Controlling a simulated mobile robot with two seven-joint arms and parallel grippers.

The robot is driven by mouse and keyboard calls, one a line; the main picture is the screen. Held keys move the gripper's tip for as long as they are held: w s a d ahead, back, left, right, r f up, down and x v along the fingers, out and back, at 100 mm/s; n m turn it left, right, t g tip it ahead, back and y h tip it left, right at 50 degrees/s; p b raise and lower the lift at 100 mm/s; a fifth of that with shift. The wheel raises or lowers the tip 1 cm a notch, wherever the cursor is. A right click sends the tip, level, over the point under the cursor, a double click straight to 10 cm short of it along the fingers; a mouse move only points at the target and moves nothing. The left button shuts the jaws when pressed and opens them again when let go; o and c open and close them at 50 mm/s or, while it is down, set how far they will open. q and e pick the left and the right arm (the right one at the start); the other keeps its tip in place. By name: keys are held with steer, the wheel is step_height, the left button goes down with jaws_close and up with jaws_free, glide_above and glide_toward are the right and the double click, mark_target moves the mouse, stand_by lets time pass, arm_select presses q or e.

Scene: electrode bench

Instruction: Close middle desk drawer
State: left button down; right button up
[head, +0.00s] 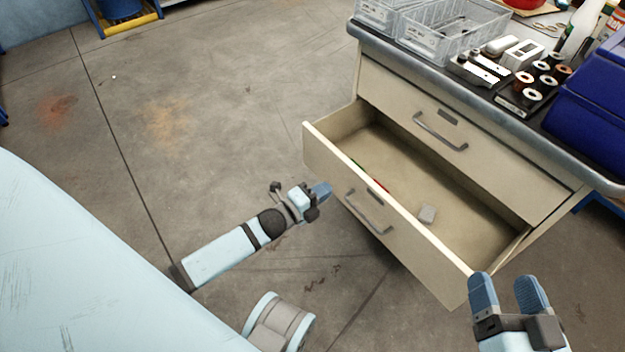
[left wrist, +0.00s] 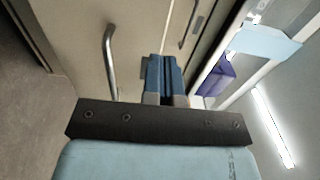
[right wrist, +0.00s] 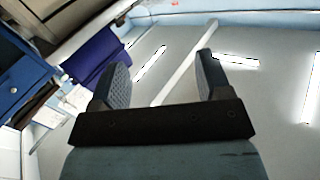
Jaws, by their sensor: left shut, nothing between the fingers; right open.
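The middle desk drawer (head: 405,225) stands pulled out from the beige desk in the head view. Its front panel has a grey bar handle (head: 368,212), and a grey block and small red and green items lie inside. My left gripper (head: 322,190) is shut and empty, in front of the drawer's front panel near its left part. In the left wrist view its fingers (left wrist: 165,78) are together beside a handle (left wrist: 110,60); I cannot tell whether they touch the panel. My right gripper (head: 508,284) is open and empty near the drawer's right front corner.
A closed drawer (head: 480,135) with a handle sits above the open one. The concrete floor (head: 200,120) at left is clear.

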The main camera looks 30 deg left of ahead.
mark_target(352, 172)
arm_select(q)
steer(key=b+x, duration=0.2)
steer(key=x, duration=0.4)
steer(key=shift+w+d+f, duration=0.1)
steer(key=shift+w+f, duration=0.05)
steer(key=shift+w, duration=0.05)
steer(key=shift+w+d+b, duration=0.2)
steer(key=shift+w+b, duration=0.1)
steer(key=shift+w, duration=0.3)
arm_select(e)
steer(key=shift+w+d+f+n, duration=0.1)
steer(key=shift+w+f+n, duration=0.1)
steer(key=shift+f+n, duration=0.25)
steer(key=shift+w+d+f+n, duration=0.1)
steer(key=shift+w+f+n, duration=0.15)
steer(key=shift+f, duration=0.35)
steer(key=shift+r, duration=0.1)
